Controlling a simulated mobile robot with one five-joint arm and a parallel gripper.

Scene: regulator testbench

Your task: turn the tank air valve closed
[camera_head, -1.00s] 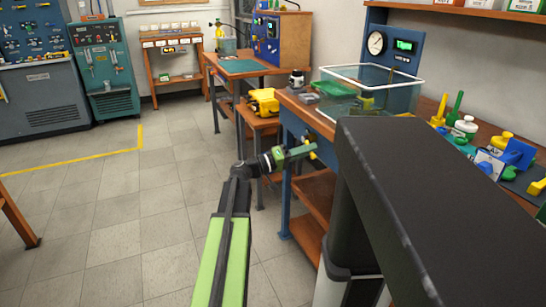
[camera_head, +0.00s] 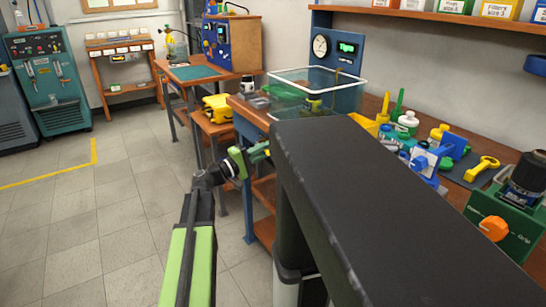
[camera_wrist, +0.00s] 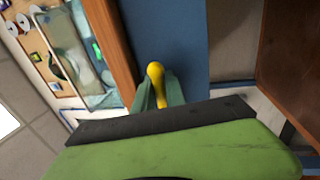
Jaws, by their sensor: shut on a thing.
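The yellow handle of the valve (camera_wrist: 156,74) shows in the wrist view, in front of the blue bench side. My gripper (camera_wrist: 157,93) has its green fingers on either side of the handle and is shut on it. In the head view my gripper (camera_head: 260,150) reaches to the bench's front side, below the tabletop. The clear tank (camera_head: 345,92) stands on the bench above. The valve's exact angle is hard to tell.
A yellow case (camera_head: 217,108) sits on a low wooden stand left of the bench. Bottles, small fittings and a yellow wrench-like tool (camera_head: 482,168) lie on the bench to the right. A green device with an orange knob (camera_head: 494,228) stands there. The floor (camera_head: 125,215) at left is clear.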

